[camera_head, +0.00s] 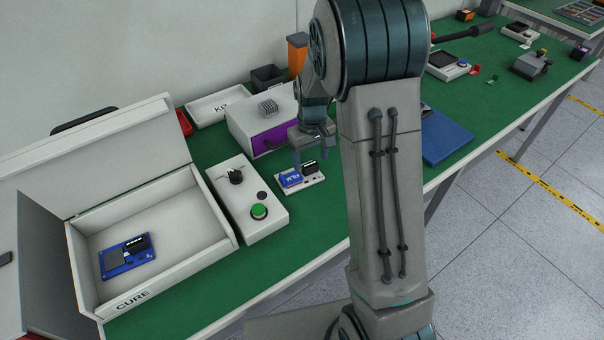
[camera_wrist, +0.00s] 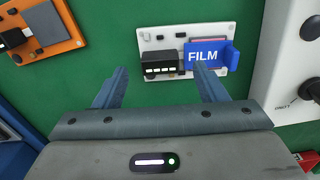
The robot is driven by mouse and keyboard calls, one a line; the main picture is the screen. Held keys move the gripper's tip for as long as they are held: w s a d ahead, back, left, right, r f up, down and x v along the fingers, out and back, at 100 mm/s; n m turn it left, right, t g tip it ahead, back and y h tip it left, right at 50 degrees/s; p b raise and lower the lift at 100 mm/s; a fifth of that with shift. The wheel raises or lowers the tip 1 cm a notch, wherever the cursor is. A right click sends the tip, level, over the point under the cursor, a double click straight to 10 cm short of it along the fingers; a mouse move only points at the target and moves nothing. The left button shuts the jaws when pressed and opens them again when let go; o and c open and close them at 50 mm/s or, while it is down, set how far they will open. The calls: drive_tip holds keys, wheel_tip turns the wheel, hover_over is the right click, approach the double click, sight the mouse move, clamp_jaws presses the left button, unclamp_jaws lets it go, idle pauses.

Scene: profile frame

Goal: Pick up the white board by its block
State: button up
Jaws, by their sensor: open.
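The white board (camera_head: 313,182) lies flat on the green bench top, right of the control box. It also shows in the wrist view (camera_wrist: 180,34). Its black block (camera_wrist: 162,65), with a row of white marks, stands at the board's near-left edge in the wrist view. A blue piece marked FILM (camera_wrist: 206,56) sits beside the block on the board. My gripper (camera_wrist: 161,72) is open and empty. Its fingers point toward the board, with the block between them in the picture. I cannot tell how high the fingertips are above it.
An orange board (camera_wrist: 64,42) lies left in the wrist view. The control box (camera_head: 270,228) with a green button stands beside the white board. The open CURE box (camera_head: 178,272) holds a blue board (camera_head: 113,264). A purple-fronted drawer box (camera_head: 234,122) stands behind.

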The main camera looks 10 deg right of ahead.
wheel_tip(320, 180, down, 2)
drive_tip(key=shift+f, duration=0.1)
drive_tip(key=c, duration=1.1)
